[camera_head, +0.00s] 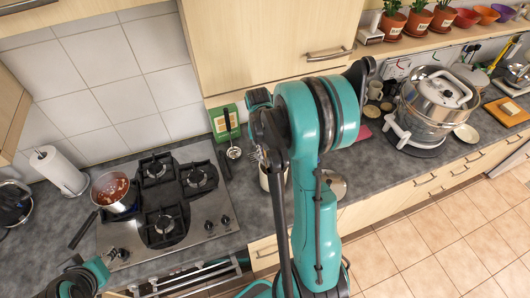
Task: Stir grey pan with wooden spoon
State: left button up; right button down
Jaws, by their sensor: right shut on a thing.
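The grey pan (117,192) stands on the left of the gas hob, with reddish-brown food in it and its black handle pointing toward the front left. My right gripper (268,150) is at the middle of the counter, right of the hob and over a pale utensil pot (266,179). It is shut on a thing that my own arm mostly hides. I cannot make out the wooden spoon clearly. Only part of my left gripper (74,283) shows at the bottom left, in front of the hob, and its jaws cannot be read.
The hob (208,208) has black grates and knobs. A paper towel roll (57,170) stands left of the pan, and a dark appliance (12,203) at the far left. A green box (224,122) leans against the wall.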

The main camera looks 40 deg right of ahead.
jog(key=shift+w+d+r+p, duration=0.35)
jog(key=shift+d+r, duration=0.35)
jog(key=shift+d, duration=0.05)
jog(key=shift+w+d+r+p, duration=0.3)
jog(key=shift+d+r, duration=0.4)
notch_tip(320, 180, up, 9)
jog(key=p, duration=0.5)
dwell(0.8)
jog(key=s+a+r+p, duration=0.1)
jog(key=s+a, duration=0.1)
jog(key=s, duration=0.5)
jog(key=s+a+r+p, duration=0.1)
jog(key=s+a, duration=0.2)
jog(key=s, duration=0.5)
jog(key=shift+s, duration=0.2)
dwell(0.7)
jog(key=shift+w, duration=0.1)
dwell(1.8)
